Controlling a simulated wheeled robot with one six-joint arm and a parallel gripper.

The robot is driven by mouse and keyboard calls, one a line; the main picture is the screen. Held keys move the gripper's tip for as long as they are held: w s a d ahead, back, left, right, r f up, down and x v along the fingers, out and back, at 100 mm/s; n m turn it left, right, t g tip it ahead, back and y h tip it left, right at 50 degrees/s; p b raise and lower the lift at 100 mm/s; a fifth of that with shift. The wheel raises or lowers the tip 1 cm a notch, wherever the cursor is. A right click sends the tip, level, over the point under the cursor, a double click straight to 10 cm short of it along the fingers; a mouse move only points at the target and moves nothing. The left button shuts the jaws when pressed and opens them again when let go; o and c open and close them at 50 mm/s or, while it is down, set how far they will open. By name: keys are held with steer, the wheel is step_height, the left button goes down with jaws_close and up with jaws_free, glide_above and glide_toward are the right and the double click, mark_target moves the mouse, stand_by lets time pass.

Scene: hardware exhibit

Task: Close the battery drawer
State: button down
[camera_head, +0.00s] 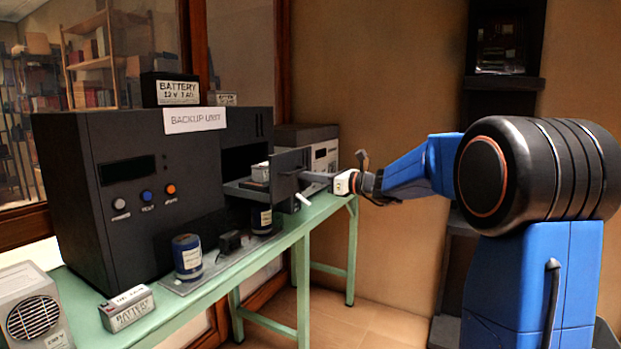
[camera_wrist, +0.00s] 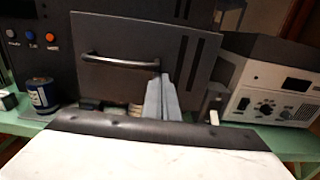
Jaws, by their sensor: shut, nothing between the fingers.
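The battery drawer (camera_head: 292,171) is pulled out of the dark backup unit (camera_head: 150,190). Its tray stands out over the green bench, with a small light-topped object (camera_head: 260,172) inside. In the wrist view the drawer's flat dark front (camera_wrist: 120,95) faces me, with a black bar handle (camera_wrist: 120,62) across it. My gripper (camera_head: 308,177) is at the drawer front. In the wrist view its fingers (camera_wrist: 162,82) are shut together, just right of and below the handle's right end. I cannot tell whether they touch the front.
A blue-labelled can (camera_head: 187,256) stands on the bench (camera_head: 170,318) left of the drawer. Another can (camera_head: 261,219) stands below the drawer. A grey-white instrument (camera_wrist: 270,90) sits to the right. A battery box (camera_head: 127,308) lies near the bench's front. The floor right of the bench is clear.

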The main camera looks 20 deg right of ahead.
steer(key=x, duration=1.6)
steer(key=shift+w+a+f, duration=0.1)
steer(key=shift+w+a, duration=0.65)
steer(key=shift+w+a+r, duration=0.1)
steer(key=shift+r, duration=0.15)
